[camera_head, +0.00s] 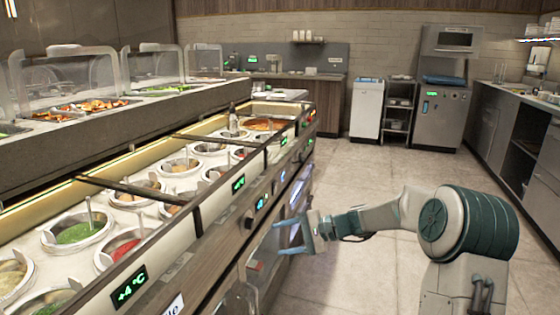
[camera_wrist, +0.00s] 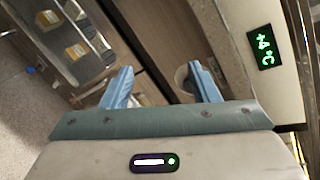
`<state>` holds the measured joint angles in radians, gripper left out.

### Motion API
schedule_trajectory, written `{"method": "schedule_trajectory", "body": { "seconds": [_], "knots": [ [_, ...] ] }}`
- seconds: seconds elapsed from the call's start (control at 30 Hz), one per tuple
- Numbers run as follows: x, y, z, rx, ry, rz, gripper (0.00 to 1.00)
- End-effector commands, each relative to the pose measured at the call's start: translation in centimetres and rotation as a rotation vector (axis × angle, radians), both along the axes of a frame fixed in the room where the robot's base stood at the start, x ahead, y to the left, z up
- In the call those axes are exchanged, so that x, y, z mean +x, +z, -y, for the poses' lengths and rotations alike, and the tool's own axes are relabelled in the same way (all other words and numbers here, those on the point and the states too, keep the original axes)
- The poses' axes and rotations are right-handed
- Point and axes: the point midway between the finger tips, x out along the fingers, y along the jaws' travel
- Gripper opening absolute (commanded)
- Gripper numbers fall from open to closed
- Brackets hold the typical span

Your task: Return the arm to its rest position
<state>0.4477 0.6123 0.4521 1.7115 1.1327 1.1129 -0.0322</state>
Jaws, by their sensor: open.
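My gripper (camera_head: 288,237) is at the end of my outstretched arm, in front of the sauce counter's front panel in the head view. Its two blue fingers are apart with nothing between them. In the wrist view my gripper (camera_wrist: 162,88) also shows open and empty, with the counter front and a green temperature display (camera_wrist: 264,47) beyond the fingers. From these views I cannot tell whether a finger touches the counter front.
The sauce counter (camera_head: 190,262) runs along the left, with several wells, including a green sauce (camera_head: 78,233) and a red sauce (camera_head: 126,248). Clear tiled floor (camera_head: 350,180) lies to the right. Cabinets (camera_head: 515,135) line the right wall; an oven unit (camera_head: 440,115) stands at the back.

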Motion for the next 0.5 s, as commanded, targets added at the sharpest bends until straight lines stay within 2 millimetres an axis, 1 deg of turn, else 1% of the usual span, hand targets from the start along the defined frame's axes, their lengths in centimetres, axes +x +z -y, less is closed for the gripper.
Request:
{"method": "schedule_trajectory", "body": {
  "seconds": [0.03, 0.13, 0.27, 0.3, 0.37, 0.5],
  "knots": [
    [-1.9, 2.8, -0.5, -0.079, 0.038, 0.016, 0.55],
    [-5.2, 5.0, -0.6, -0.226, 0.103, 0.041, 0.55],
    [-9.4, 8.0, 0.0, -0.407, 0.177, 0.080, 0.55],
    [-10.6, 8.9, 0.3, -0.461, 0.198, 0.094, 0.55],
    [-12.5, 10.4, 0.9, -0.540, 0.228, 0.114, 0.55],
    [-16.7, 14.1, 2.7, -0.714, 0.290, 0.168, 0.55]
  ]
}}
